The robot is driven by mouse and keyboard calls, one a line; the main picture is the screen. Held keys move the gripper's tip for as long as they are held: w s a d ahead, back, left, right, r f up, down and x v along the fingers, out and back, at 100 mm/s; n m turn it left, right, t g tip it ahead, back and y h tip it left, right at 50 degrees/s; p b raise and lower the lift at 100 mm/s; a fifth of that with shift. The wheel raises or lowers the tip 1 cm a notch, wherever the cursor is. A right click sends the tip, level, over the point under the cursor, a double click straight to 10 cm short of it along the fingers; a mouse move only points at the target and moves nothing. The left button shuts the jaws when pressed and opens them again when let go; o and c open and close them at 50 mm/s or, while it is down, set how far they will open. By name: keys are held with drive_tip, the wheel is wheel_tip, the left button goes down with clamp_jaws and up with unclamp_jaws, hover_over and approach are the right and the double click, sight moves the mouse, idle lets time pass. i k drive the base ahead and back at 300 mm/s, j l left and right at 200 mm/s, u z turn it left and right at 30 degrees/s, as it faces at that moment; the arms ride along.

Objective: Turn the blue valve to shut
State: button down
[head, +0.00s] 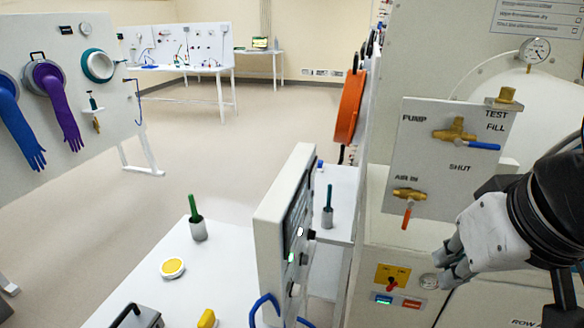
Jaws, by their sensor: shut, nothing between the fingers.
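The blue valve handle (484,146) sits on a brass valve body (455,131) on the grey valve panel (420,150) at the right. The handle points right, nearly level. The label FILL is just above it, TEST is higher up, PUMP is to its left, and SHUT is below the valve. My gripper (446,268) comes in from the right, below the panel, with its fingers pointing left. It is shut, empty and apart from the blue handle.
A gauge (535,51) is above the panel. A white table (170,245) stands left.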

sight(458, 144)
drive_tip(key=i+l, duration=0.1)
drive_tip(key=l, duration=0.5)
drive_tip(key=i+l+u, duration=0.1)
drive_tip(key=l, duration=1.15)
drive_tip(key=i+l+u, duration=0.1)
drive_tip(key=u, duration=1.25)
